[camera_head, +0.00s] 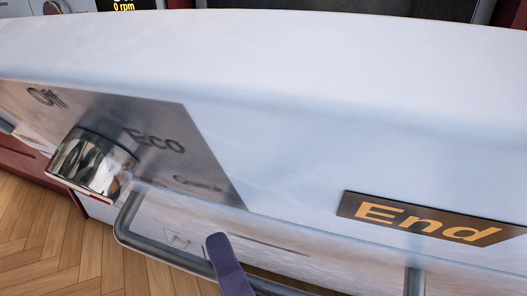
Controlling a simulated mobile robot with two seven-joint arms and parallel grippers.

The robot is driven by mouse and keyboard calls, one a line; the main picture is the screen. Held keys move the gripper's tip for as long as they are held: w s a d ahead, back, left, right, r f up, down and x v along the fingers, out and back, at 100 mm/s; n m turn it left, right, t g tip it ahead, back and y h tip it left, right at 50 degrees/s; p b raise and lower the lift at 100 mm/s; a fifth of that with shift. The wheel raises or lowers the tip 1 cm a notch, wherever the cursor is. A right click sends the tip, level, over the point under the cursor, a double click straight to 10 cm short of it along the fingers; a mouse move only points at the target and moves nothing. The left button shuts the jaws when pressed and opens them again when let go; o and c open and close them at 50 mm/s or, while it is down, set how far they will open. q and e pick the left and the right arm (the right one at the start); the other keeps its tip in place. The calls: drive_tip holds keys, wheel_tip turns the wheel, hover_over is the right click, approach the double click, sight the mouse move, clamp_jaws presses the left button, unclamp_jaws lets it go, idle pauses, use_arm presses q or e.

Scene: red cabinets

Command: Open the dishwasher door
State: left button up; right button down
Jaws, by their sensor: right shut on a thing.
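The white dishwasher (300,95) fills most of the head view, seen close from above. Its front carries a grey panel marked Off and Eco, a shiny knob (92,165) and a display (430,219) reading "End". The grey bar handle (160,250) runs along the dishwasher door below. One dark purple finger of my right gripper (229,264) lies over the bar, and the gripper is shut on the handle. Its other finger is hidden or out of frame. Most of the door is out of view, and I cannot tell whether it is ajar. My left gripper is not in view.
Wooden herringbone floor (40,235) is clear at the lower left. A dark red cabinet base (40,168) stands at the left edge. Another appliance with a knob (55,7) and a small "0 rpm" display (124,5) shows at the top left.

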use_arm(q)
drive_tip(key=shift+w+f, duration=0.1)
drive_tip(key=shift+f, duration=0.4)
use_arm(e)
drive_tip(key=shift+s+a+f, duration=0.25)
drive_tip(key=shift+s+f, duration=0.5)
drive_tip(key=shift+s, duration=0.2)
drive_tip(key=c, duration=0.8)
unclamp_jaws()
drive_tip(key=shift+w+r, duration=0.1)
drive_tip(key=shift+w, duration=0.05)
drive_tip(key=shift+c, duration=0.2)
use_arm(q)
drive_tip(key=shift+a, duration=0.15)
